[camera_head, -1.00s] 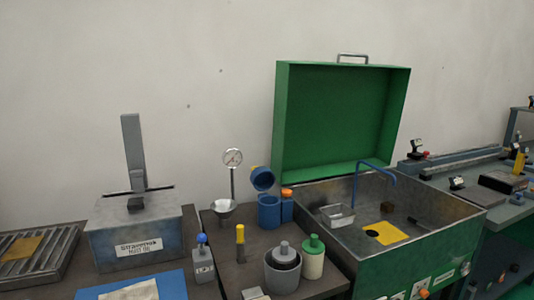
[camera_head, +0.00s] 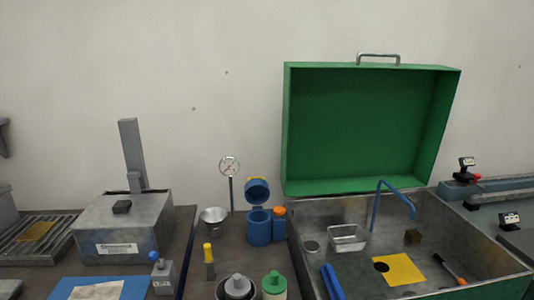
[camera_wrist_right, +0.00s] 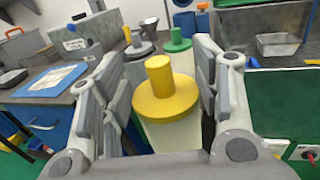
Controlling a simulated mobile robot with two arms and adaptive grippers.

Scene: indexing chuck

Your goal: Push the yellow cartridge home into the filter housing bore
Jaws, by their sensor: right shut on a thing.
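The yellow cartridge (camera_wrist_right: 166,96) has a round yellow top with a knob and a pale body. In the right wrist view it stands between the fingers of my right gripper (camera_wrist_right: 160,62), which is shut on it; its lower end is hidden. A blue cylinder (camera_head: 260,228) with an opened hinged lid (camera_head: 257,190) stands on the bench in the head view and looks like the filter housing. I cannot see into its bore. It shows beyond my gripper in the wrist view (camera_wrist_right: 185,24), apart from the cartridge. My left gripper is not in view.
A green-topped cartridge (camera_head: 274,284) and a grey cup (camera_head: 227,294) with a grey-knobbed piece stand at the bench front. A yellow-topped stick (camera_head: 208,262), a funnel (camera_head: 213,220) and a gauge (camera_head: 229,167) are near the housing. A green-lidded wash basin (camera_head: 340,272) is on the right.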

